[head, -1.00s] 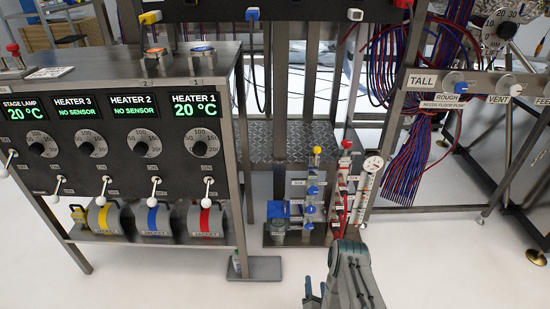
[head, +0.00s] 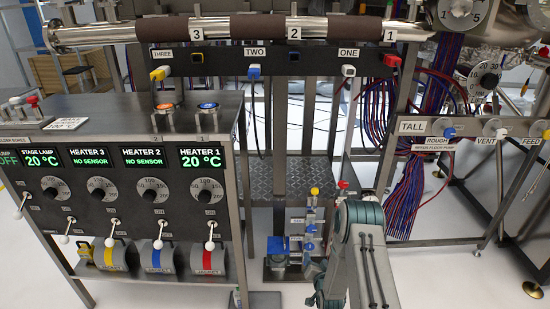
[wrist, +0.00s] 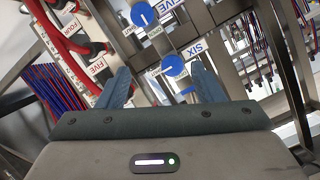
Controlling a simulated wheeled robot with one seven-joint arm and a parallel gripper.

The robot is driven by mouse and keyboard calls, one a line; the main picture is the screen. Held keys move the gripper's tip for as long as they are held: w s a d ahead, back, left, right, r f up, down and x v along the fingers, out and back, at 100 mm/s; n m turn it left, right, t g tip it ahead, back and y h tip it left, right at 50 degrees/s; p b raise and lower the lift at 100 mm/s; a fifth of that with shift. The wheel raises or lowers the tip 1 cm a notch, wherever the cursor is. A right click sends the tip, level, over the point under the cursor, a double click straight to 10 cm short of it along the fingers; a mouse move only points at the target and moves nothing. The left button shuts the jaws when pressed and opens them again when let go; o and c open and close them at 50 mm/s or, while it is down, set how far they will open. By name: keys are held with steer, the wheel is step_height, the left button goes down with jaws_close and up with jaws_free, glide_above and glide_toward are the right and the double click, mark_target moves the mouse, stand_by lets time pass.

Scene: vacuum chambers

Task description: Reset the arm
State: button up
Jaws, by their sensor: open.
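My arm (head: 362,240) reaches in from the bottom right of the middle in the head view, bent, and covers most of the red valve stand behind it. The fingertips cannot be made out there. In the wrist view my gripper (wrist: 163,84) is open, with two blue-grey fingers apart and nothing between them that it holds. Beyond the fingers are a blue knob (wrist: 144,14) near the label FIVE and another blue knob (wrist: 174,66) near the label SIX. I cannot tell how far they are from the fingertips.
A heater panel (head: 125,195) with dials and white levers stands at the left. A small stand of blue valves (head: 311,228) is just left of my arm. Red piping (wrist: 62,30) shows left in the wrist view.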

step_height(320, 180, up, 21)
steer(key=w+n+g+p, duration=0.2)
steer(key=g+p, duration=0.1)
steer(key=p, duration=0.3)
steer(key=s+r+g+p, duration=0.1)
steer(key=s+r+p, duration=0.2)
steer(key=r, duration=0.6)
steer(key=s+r+g+p, duration=0.1)
steer(key=s+r+p, duration=0.25)
steer(key=r, duration=0.55)
steer(key=s+r+n+g+p, duration=0.1)
steer(key=s+r+g+p, duration=0.2)
steer(key=s+r, duration=1)
steer(key=s+r+n+g+h+p, duration=0.1)
steer(key=s+r+g+p, duration=0.2)
steer(key=s+r+p, duration=0.7)
steer(key=shift+s+a+r+n+g, duration=0.15)
steer(key=shift+s+r+n+g, duration=0.15)
steer(key=shift+s+r, duration=2.75)
steer(key=shift+s+f, duration=0.95)
steer(key=shift+f, duration=0.05)
